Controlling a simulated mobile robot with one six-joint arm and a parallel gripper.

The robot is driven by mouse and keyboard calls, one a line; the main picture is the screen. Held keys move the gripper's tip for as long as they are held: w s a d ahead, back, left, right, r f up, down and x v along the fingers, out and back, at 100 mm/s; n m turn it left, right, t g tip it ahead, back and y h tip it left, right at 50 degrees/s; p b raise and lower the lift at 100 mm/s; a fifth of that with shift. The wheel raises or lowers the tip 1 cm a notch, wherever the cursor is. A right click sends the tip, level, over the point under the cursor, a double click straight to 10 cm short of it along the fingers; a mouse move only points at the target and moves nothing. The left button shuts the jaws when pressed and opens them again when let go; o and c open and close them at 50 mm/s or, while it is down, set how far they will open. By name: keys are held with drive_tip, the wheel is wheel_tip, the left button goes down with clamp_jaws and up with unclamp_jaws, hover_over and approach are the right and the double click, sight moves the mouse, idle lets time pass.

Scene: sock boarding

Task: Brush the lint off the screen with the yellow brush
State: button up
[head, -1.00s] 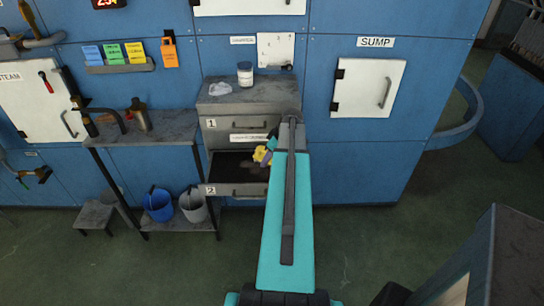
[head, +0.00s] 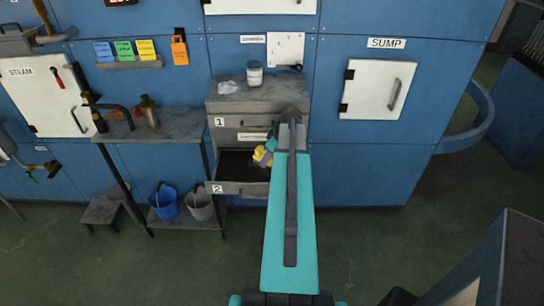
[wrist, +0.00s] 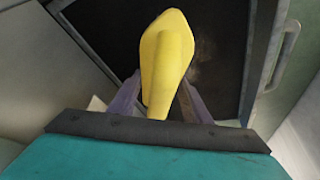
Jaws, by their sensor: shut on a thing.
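The yellow brush (head: 262,156) is held in my gripper (head: 268,152) over the right part of the open lower drawer. In the wrist view the brush (wrist: 166,62) stands up between the two fingers of my gripper (wrist: 160,100), which are shut on it. The dark screen (wrist: 110,35) lies beyond it inside a pale frame; it also shows as a dark surface in the drawer (head: 238,166). A faint greyish-brown patch, seemingly lint (wrist: 205,62), shows just right of the brush. The brush hides part of the screen, and I cannot tell whether it touches.
The open drawer's front (head: 238,189) is marked 2, below shut drawer 1 (head: 242,121). A white jar (head: 254,74) and a crumpled clear item (head: 229,86) stand on the cabinet top. A bench (head: 165,130) with buckets (head: 163,203) beneath is left.

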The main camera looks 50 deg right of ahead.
sight(260, 158)
drive_tip(key=shift+w+a+f, duration=0.1)
drive_tip(key=shift+w+a, duration=0.75)
drive_tip(key=shift+w, duration=0.3)
drive_tip(key=shift+w+a, duration=0.1)
drive_tip(key=shift+w, duration=0.05)
